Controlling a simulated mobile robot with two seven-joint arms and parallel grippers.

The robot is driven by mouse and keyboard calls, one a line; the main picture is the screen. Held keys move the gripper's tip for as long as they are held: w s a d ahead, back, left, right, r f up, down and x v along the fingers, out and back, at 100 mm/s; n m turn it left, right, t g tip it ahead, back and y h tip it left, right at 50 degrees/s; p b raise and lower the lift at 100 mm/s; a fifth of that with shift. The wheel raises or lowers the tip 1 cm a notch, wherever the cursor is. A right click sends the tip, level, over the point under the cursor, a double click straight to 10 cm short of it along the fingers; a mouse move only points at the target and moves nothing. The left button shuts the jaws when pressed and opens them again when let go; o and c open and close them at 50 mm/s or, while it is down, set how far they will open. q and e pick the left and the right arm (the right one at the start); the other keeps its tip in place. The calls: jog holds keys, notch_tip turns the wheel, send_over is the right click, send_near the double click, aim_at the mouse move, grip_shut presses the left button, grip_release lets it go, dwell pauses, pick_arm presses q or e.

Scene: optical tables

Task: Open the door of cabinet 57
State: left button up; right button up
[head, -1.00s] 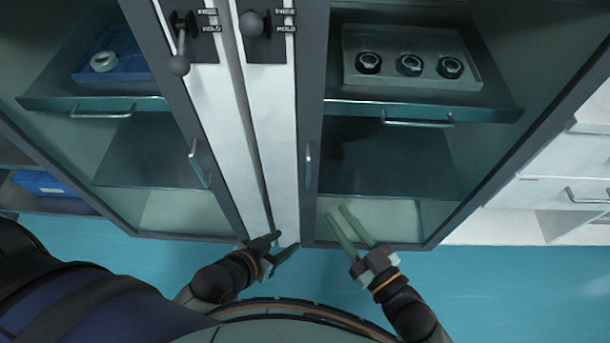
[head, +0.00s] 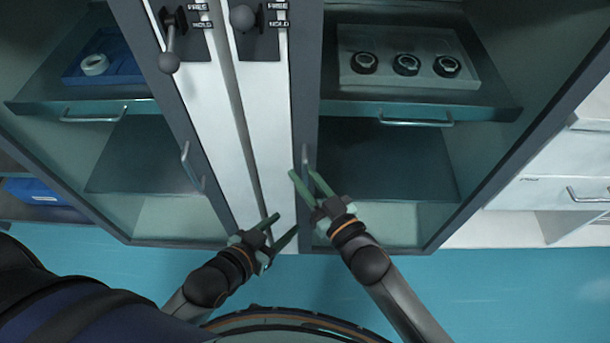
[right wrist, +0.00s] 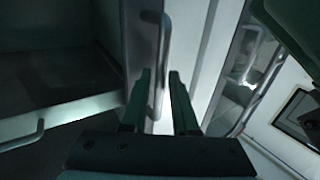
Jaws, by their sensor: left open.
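Two glass-fronted cabinets stand side by side; I see no number 57 on either. The right cabinet's door (head: 307,95) has a dark frame with a vertical bar handle (head: 306,158). The left cabinet's door (head: 160,125) has a similar handle (head: 188,165). Both doors look shut. My right gripper (head: 303,172) is open at the right door's handle. In the right wrist view, that handle (right wrist: 162,55) runs between its two spread fingers, which are not closed on it. My left gripper (head: 287,225) is open and empty, lower down in front of the white panels.
Behind the glass are a tray (head: 410,72) with three round parts and a blue bin (head: 105,65). White drawers (head: 560,190) stand at right.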

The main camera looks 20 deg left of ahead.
grip_shut()
dwell(1.4)
